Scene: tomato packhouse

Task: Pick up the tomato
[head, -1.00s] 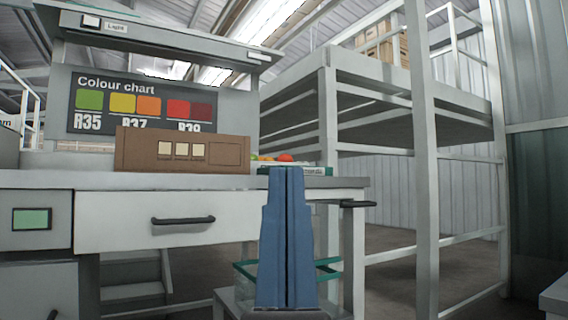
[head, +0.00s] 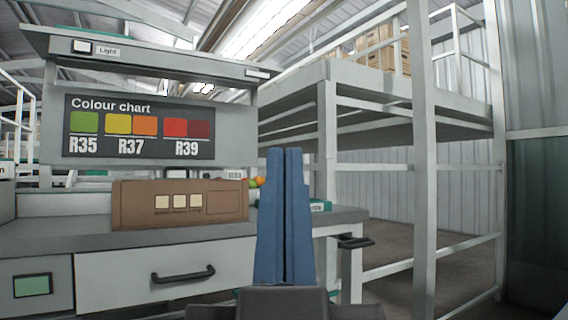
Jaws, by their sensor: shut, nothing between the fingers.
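A brown cardboard box (head: 180,205) stands on the grey bench (head: 60,235), left of my gripper. A drawer handle (head: 183,275) sticks out in front. A colour chart (head: 138,128) hangs behind. A white steel frame (head: 424,170) stands at right.

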